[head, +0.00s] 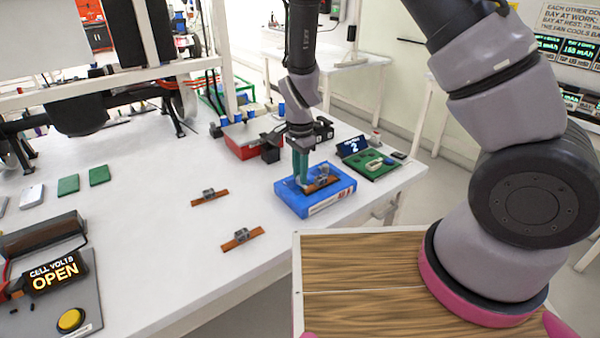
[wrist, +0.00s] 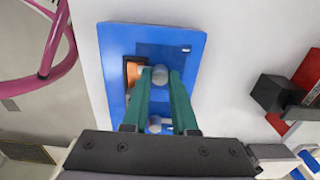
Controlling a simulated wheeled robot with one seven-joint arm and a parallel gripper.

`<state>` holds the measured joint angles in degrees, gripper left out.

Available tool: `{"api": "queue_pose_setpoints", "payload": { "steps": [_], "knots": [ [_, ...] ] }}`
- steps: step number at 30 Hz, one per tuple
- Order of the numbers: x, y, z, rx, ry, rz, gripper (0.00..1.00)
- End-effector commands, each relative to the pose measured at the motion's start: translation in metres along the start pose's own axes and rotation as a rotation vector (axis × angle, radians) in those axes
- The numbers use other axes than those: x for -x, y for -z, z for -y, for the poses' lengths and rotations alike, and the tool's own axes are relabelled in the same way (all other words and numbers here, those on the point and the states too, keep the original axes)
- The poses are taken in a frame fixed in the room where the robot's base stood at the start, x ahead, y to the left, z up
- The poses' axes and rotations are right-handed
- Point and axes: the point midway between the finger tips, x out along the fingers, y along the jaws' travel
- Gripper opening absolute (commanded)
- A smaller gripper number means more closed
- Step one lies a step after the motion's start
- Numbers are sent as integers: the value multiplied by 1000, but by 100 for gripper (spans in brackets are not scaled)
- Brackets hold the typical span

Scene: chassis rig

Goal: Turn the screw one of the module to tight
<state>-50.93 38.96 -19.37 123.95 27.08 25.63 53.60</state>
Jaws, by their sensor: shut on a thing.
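The blue module (head: 318,200) lies flat near the right corner of the white table; it also shows in the wrist view (wrist: 120,40). Two grey round screw heads show on it in the wrist view: one farther (wrist: 160,75) and one nearer (wrist: 155,123). I see no marking that says which is screw one. My gripper (head: 301,178) points down onto the module. In the wrist view its green fingers (wrist: 161,72) are shut on the farther screw head, one on each side. An orange-brown piece (wrist: 133,72) sits beside the left finger on the module.
Two brown strips with grey blocks (head: 209,196) (head: 242,238) lie left of the module. A green board with a small display (head: 372,162) stands behind it on the right. A red box (head: 243,146) is behind. A "CELL VOLTS OPEN" panel (head: 55,272) stands front left.

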Motion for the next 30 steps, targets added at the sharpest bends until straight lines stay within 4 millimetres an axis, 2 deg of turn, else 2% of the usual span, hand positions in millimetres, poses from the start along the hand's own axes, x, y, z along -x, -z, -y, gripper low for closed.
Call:
{"api": "queue_pose_setpoints", "payload": {
  "steps": [5, 6, 7, 8, 16, 20, 23, 30],
  "knots": [
    [1, 0, 1, 1, 3, 0, 0],
    [1, 0, 1, 1, 3, 0, 41],
    [1, 0, 1, 1, 3, 0, 53],
    [1, 0, 1, 1, 3, 0, 56],
    [0, 0, 0, 1, 1, 0, 56],
    [8, 0, 1, 2, 3, 0, 56],
    [23, -1, 2, 2, 5, 0, 56],
    [72, -1, 2, 4, 6, 1, 56]
  ]
}}
